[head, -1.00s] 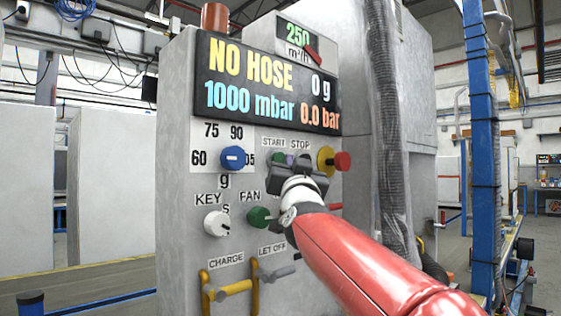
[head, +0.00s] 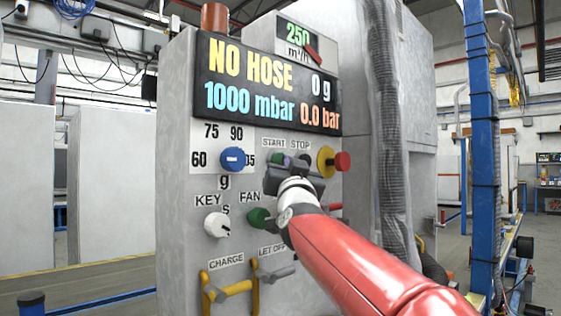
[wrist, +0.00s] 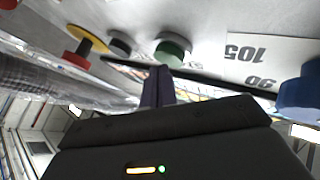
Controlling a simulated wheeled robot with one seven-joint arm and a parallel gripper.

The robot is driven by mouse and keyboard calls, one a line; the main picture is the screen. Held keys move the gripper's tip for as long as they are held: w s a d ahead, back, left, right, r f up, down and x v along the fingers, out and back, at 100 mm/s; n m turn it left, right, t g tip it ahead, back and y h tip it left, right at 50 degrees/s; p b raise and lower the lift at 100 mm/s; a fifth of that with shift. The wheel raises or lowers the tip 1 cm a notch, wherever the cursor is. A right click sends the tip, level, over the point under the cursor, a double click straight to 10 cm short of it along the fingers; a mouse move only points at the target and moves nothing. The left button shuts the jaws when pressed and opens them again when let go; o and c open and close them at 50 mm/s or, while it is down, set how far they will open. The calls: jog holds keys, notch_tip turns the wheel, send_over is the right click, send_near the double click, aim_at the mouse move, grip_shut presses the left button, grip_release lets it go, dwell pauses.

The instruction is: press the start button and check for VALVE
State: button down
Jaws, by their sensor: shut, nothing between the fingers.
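The display (head: 268,84) on the grey charging panel reads NO HOSE, 0 g, 1000 mbar and 0.0 bar; the word VALVE does not show on it. The green start button (head: 277,159) sits under the START label, partly hidden by my gripper. It also shows in the wrist view (wrist: 173,51). My gripper (head: 289,161) is shut and empty, in front of the panel between the start button and the dark stop button (wrist: 120,42). In the wrist view its fingertips (wrist: 160,72) point at the start button's lower edge. I cannot tell whether they touch it.
A red emergency knob on a yellow base (head: 327,162) is right of the buttons. A blue dial (head: 232,158), a white key knob (head: 216,224) and a green fan knob (head: 259,218) are close by.

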jog(key=shift+w+a, duration=0.3)
jog(key=shift+w, duration=0.05)
dwell(0.6)
jog(key=shift+s+d, duration=0.1)
jog(key=shift+s+d+b, duration=0.45)
jog(key=shift+s+d, duration=0.05)
jog(key=shift+s, duration=0.05)
dwell(0.3)
jog(key=s+d+b, duration=0.3)
jog(key=shift+s+d+b, duration=0.25)
jog(key=shift+d+b, duration=0.05)
jog(key=shift+b, duration=0.05)
dwell(0.7)
